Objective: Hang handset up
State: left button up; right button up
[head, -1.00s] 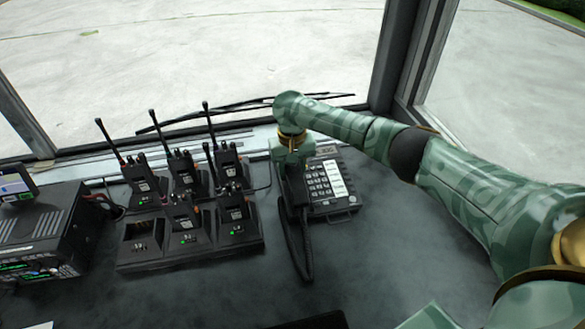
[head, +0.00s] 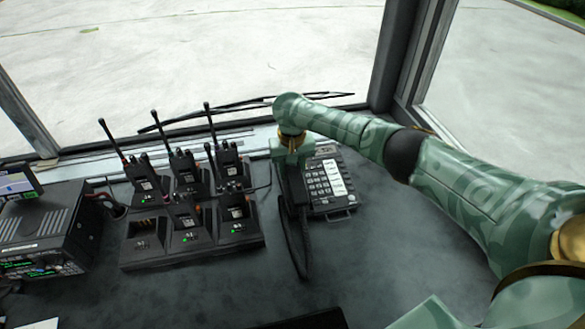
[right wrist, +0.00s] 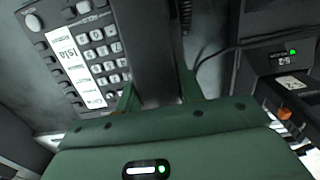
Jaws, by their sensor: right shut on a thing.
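The black desk phone (head: 334,187) sits on the dark desk with its keypad and white label strip facing up. It also shows in the right wrist view (right wrist: 85,62). The black handset (head: 293,187) lies lengthwise along the phone's left side, over the cradle area. I cannot tell whether it rests in the cradle or is just above it. My right gripper (head: 291,160) is shut on the handset from above, with a finger on each side of it in the right wrist view (right wrist: 157,94). The gripper hides the handset's far end. My left gripper is not in view.
A black charger rack (head: 190,252) with several handheld radios stands left of the phone, its front-left slot empty. A radio set (head: 40,235) is at the far left. A coiled cord (head: 300,250) hangs near the handset. The desk right of the phone is clear.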

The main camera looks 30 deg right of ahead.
jog(key=o, duration=1.1)
jog(key=shift+o, duration=0.2)
jog(key=shift+r, duration=0.1)
